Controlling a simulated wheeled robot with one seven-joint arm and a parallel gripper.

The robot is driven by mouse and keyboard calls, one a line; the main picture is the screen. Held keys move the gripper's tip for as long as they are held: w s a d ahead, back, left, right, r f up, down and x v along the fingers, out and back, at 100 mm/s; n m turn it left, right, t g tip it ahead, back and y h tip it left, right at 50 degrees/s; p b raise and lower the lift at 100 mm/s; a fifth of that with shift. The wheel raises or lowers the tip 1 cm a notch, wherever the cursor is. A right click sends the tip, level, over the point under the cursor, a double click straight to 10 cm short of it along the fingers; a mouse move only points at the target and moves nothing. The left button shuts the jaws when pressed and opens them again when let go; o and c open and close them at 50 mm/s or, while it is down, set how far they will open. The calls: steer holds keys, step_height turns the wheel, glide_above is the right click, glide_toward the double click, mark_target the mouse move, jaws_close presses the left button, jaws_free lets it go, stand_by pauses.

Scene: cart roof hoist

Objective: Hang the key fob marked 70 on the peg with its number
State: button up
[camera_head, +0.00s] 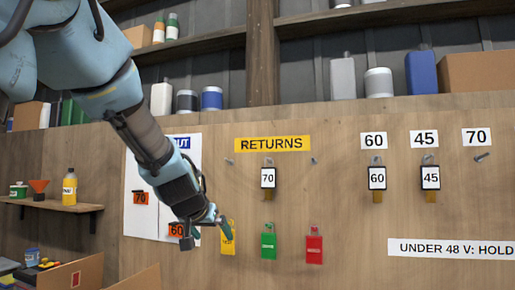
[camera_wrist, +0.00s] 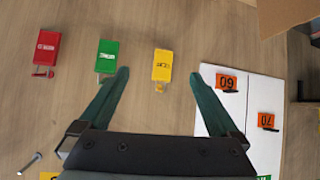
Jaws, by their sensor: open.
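The key fob marked 70 (camera_head: 268,178) hangs on the middle peg below the yellow RETURNS sign (camera_head: 272,144) in the head view. I cannot see it in the wrist view. The peg under the 70 label (camera_head: 482,156) is bare, at the far right of the row. My gripper (camera_head: 208,236) is left of and below the fob, in front of the board beside the yellow tag (camera_head: 228,239). In the wrist view, my gripper (camera_wrist: 160,90) has its green fingers spread wide with nothing between them.
Fobs 60 (camera_head: 377,178) and 45 (camera_head: 431,178) hang on their numbered pegs. Green (camera_head: 268,241) and red (camera_head: 314,245) tags hang below RETURNS. A white panel (camera_wrist: 255,135) bears orange 60 and 70 tags. Shelves hold bottles and cans.

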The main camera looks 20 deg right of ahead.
mark_target(268, 171)
steer(key=s+d+r+m+t+h+p, duration=0.1)
steer(key=d+r+h, duration=0.1)
steer(key=d+r, duration=0.55)
steer(key=s+d+r+m+t+h+p, duration=0.15)
steer(key=d+r, duration=0.35)
steer(key=r, duration=0.6)
steer(key=shift+n, duration=0.25)
steer(key=b+x, duration=0.4)
steer(key=x, duration=0.6)
steer(key=shift+w+f, duration=0.15)
steer(key=shift+w, duration=0.2)
jaws_close()
steer(key=shift+r, duration=0.4)
steer(key=shift+s, duration=0.1)
